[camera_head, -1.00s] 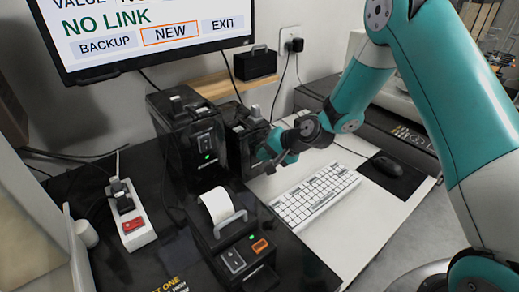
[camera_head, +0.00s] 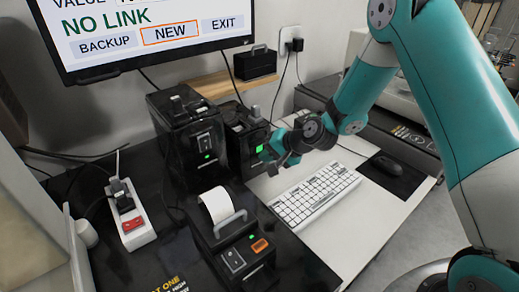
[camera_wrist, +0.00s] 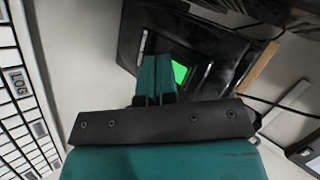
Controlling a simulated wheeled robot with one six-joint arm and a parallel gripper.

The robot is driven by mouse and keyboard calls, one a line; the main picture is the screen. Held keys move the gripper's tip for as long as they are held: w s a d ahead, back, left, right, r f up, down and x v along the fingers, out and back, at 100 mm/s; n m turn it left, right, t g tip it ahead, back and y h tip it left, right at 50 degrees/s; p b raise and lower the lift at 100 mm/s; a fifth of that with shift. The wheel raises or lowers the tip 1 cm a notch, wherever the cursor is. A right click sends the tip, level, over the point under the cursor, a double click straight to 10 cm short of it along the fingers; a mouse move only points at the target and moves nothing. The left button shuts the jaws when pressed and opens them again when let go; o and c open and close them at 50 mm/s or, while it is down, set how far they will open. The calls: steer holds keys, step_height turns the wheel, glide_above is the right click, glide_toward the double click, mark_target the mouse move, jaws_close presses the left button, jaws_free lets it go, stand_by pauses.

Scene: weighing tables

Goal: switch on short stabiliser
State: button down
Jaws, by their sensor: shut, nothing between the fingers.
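The short stabiliser (camera_head: 243,136) is the lower black box to the right of the tall stabiliser (camera_head: 182,142). A green light (camera_head: 259,148) is lit on its front; in the wrist view a bright green patch (camera_wrist: 179,73) shows on the black front (camera_wrist: 215,62), just right of the finger ends. My gripper (camera_head: 266,160) is shut and empty, in front of the short stabiliser's right side. In the wrist view its teal fingers (camera_wrist: 156,66) are together and point at that front. Whether they touch it I cannot tell. The fingers hide part of the front.
The tall stabiliser also has a green light. A printer (camera_head: 212,240) stands in front of it, and a power strip (camera_head: 139,240) with a red switch lies at left. A white keyboard (camera_head: 316,194) lies below my gripper, with a mouse (camera_head: 388,166) to its right. A monitor hangs behind.

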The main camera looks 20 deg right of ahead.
steer(key=shift+s, duration=0.1)
steer(key=shift+s+d+b, duration=0.15)
steer(key=shift+s+d, duration=0.25)
steer(key=shift+s, duration=0.5)
steer(key=shift+s+d+b, duration=0.15)
steer(key=shift+s+d, duration=0.2)
steer(key=shift+s, duration=0.55)
steer(key=shift+s+d+b, duration=0.15)
steer(key=shift+s+d, duration=0.25)
steer(key=shift+s, duration=0.5)
